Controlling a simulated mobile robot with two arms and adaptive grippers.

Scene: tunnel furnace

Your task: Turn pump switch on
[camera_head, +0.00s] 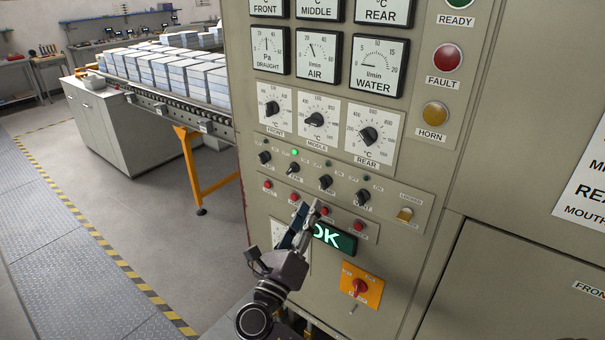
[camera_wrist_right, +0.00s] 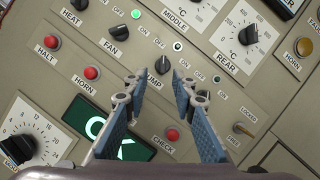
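The pump switch (camera_head: 326,182) is a small black rotary knob in the row of switches on the grey-beige panel. In the right wrist view the pump switch (camera_wrist_right: 162,64) shows just beyond and between my fingertips, above its PUMP label. The fingers do not grip it. The lamp by the pump looks unlit in the head view; its knob's exact angle is hard to read. My right gripper (camera_head: 308,211) is in front of the panel, just below the switch row. In the wrist view my right gripper (camera_wrist_right: 160,80) has its two fingers apart, empty. My left gripper is not in view.
The fan switch (camera_head: 293,168) sits left of the pump, with a lit green lamp (camera_head: 295,152). Red buttons (camera_wrist_right: 92,73) lie below the switches, close to my fingers. A green OK display (camera_head: 335,238) and an orange plate with a red switch (camera_head: 361,286) are lower.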

